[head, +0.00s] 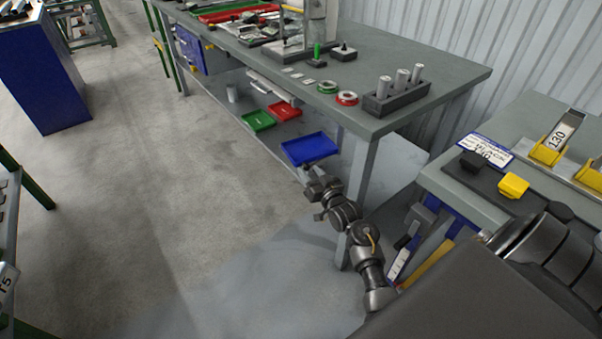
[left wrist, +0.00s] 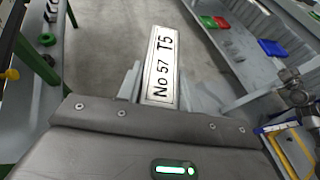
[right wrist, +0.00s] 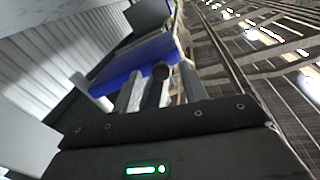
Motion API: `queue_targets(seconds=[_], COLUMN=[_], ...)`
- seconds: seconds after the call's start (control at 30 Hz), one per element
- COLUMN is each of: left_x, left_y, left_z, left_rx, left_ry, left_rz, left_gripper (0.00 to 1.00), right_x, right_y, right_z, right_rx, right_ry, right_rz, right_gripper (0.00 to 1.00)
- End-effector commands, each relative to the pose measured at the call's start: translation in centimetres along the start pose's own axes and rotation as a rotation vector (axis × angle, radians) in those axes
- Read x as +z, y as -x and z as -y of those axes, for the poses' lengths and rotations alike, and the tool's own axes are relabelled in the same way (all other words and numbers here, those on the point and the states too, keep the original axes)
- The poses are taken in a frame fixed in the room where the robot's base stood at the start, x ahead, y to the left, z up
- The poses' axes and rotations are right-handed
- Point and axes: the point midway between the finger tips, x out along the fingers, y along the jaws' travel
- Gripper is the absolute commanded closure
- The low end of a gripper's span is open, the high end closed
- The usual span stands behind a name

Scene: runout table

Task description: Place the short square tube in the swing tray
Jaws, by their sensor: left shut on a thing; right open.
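An end marked "T5" (head: 6,280) shows at the left edge of the head view; the left gripper itself is out of that picture. My right gripper (head: 311,178) is low beside the long bench, near a blue tray (head: 309,148). In the right wrist view its fingers (right wrist: 160,88) are apart, with a dark round-ended part between them that I cannot identify. I cannot tell which tray is the swing tray.
Green (head: 258,120) and red (head: 284,111) trays sit near the blue one under the long bench top (head: 440,75). At right, a second bench (head: 440,178) holds yellow blocks and a piece marked "130" (head: 562,136). The floor (head: 170,190) at left is clear.

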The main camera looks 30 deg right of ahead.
Motion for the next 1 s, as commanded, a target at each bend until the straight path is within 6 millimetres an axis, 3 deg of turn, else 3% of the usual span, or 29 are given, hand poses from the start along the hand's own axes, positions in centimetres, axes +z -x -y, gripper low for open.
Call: queue_targets(seconds=[0.23,0.7,1.0], left_x=[0.1,0.2,0.2], left_y=[0.0,0.1,0.1], left_z=[0.0,0.0,0.0], left_rx=[0.000,0.000,0.000], left_ry=[0.000,0.000,0.000], left_rz=[0.001,0.001,0.001], left_gripper=[0.90,0.90,0.90], right_x=[0.1,0.0,0.0], right_y=[1.1,10.1,12.1], right_z=[0.0,0.0,0.0], right_rx=[0.000,0.001,0.001], right_ry=[0.000,0.002,0.000], right_rz=[0.001,0.001,0.000], right_gripper=[0.57,0.57,0.57])
